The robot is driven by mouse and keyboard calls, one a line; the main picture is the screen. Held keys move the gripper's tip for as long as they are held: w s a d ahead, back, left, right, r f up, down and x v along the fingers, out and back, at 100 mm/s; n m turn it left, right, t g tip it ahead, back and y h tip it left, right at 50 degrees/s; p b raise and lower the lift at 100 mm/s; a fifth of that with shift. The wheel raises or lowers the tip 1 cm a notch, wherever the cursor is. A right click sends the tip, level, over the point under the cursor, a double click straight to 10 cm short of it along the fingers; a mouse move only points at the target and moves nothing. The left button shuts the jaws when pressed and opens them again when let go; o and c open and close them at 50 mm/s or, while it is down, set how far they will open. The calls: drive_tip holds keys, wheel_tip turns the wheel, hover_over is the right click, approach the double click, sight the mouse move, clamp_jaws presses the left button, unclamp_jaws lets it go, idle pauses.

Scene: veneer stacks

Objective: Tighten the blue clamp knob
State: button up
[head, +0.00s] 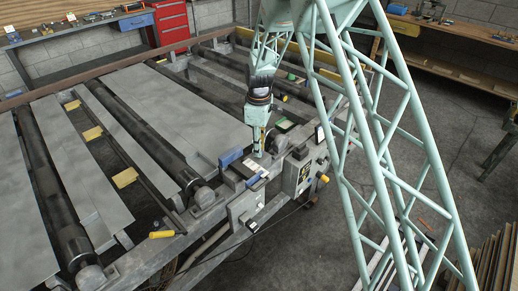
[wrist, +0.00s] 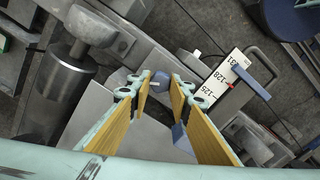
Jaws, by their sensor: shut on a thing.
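My gripper (head: 258,149) points down at the front rail of the roller bed, beside a white scale plate. In the wrist view its two yellow-padded fingers (wrist: 162,87) are close together. A second blue piece (wrist: 181,138) shows further down between the fingers, partly covered by the right one. The scale plate (wrist: 226,76) bears 125, 128 and 131, with a blue strip (wrist: 250,82) across its end.
Grey sheets (head: 195,110) lie between dark rollers (head: 140,140). A blue block (head: 230,158) sits left of my gripper on the rail. A grey control box (head: 300,175) stands close on the right.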

drive_tip(key=m, duration=1.2)
drive_tip(key=shift+m, duration=0.4)
drive_tip(key=m, duration=1)
drive_tip(key=shift+m, duration=0.4)
drive_tip(key=o, duration=0.9)
drive_tip(key=shift+r, duration=0.15)
